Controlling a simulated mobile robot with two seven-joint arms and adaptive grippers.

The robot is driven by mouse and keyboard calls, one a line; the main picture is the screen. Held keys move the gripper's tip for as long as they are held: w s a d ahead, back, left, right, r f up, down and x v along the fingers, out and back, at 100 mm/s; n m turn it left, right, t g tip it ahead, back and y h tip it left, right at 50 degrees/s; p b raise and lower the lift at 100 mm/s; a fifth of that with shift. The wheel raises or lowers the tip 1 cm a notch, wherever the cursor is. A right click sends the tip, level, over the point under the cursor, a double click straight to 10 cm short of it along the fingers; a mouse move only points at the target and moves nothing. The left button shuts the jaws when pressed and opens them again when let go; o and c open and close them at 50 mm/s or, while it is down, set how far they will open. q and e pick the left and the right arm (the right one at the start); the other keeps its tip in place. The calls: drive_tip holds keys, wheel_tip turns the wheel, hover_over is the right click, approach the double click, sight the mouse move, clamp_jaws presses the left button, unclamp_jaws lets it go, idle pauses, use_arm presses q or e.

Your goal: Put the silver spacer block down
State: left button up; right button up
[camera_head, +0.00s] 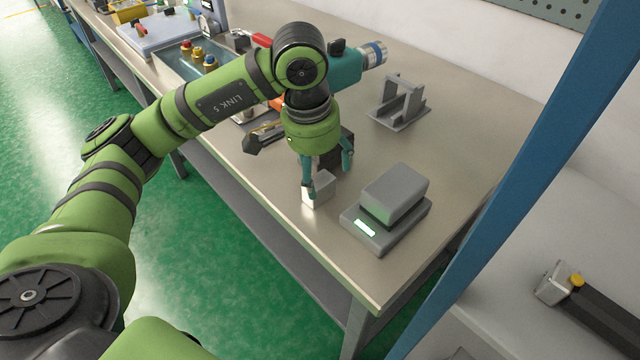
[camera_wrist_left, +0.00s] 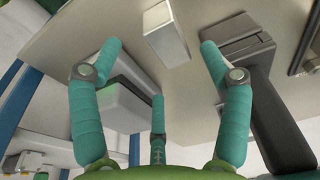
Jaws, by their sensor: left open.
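The silver spacer block (camera_head: 321,187) stands on the metal workbench (camera_head: 452,122), near its front edge. In the left wrist view the block (camera_wrist_left: 166,34) shows ahead between the teal fingers, with a gap on either side of it. My left gripper (camera_head: 328,180) is open, pointing down at the block, its fingers spread around the block. One finger covers part of the block in the head view. My right gripper is not in view.
A scale (camera_head: 378,235) with a green display stands right of the gripper, a grey block (camera_head: 395,193) on it. A grey stand (camera_head: 400,108) is farther back. A dark-handled tool (camera_wrist_left: 268,115) lies close on the other side. Bench space at the right back is clear.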

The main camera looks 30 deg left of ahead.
sight(321, 183)
use_arm(q)
drive_tip(key=shift+f, duration=0.35)
drive_tip(key=f, duration=0.1)
drive_tip(key=f+p, duration=0.1)
drive_tip(key=shift+w+f, duration=0.2)
drive_tip(key=shift+f, duration=0.15)
drive_tip(key=shift+w+f+p, duration=0.2)
drive_tip(key=shift+f+p, duration=0.15)
drive_tip(key=shift+f, duration=0.95)
drive_tip(key=c, duration=1.5)
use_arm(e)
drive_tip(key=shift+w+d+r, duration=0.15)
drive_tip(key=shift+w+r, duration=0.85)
use_arm(q)
drive_tip(key=shift+w+r, duration=0.1)
drive_tip(key=shift+r, duration=0.05)
